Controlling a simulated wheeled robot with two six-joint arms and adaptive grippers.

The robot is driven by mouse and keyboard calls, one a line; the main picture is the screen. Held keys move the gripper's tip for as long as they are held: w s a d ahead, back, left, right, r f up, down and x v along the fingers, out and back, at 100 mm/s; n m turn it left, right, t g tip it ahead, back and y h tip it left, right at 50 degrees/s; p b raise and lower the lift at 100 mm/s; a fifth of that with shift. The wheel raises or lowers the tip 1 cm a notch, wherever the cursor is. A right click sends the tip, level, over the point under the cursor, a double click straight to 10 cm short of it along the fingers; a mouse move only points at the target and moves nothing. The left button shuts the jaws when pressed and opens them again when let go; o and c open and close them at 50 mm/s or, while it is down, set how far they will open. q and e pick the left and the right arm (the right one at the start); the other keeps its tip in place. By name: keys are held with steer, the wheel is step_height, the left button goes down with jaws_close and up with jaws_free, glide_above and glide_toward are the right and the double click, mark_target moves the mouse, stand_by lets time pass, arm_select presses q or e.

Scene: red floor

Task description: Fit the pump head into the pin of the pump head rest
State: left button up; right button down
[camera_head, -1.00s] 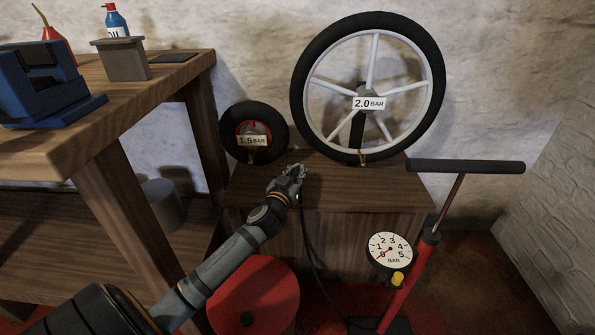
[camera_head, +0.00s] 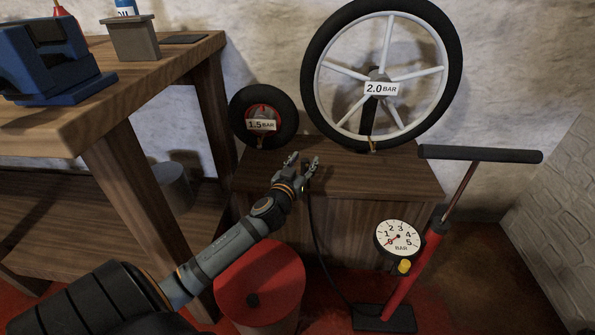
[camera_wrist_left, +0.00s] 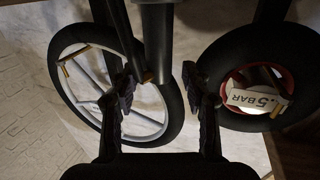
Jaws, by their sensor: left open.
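My left gripper (camera_head: 303,162) is open just above the front of the wooden box, with its two fingers apart. In the left wrist view the open fingers (camera_wrist_left: 157,82) frame a grey cylinder (camera_wrist_left: 157,42) at the top middle; I cannot tell for sure whether it is the pump head. The black hose (camera_head: 318,235) runs from the pump's foot up to beside this gripper, where its end is hidden. The red floor pump (camera_head: 408,292) stands at right with a round gauge (camera_head: 398,237) and a yellow part (camera_head: 404,266). I cannot make out the rest's pin.
The wooden box (camera_head: 390,180) carries a large white-spoked wheel marked 2.0 BAR (camera_head: 448,62) and a small wheel marked 1.5 BAR (camera_head: 285,120). A wooden workbench (camera_head: 130,85) with a blue vise (camera_head: 45,60) is at left. A red round object (camera_head: 268,270) stands below my left arm.

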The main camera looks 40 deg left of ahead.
arm_select(q)
steer(key=v, duration=1)
stand_by(0.3)
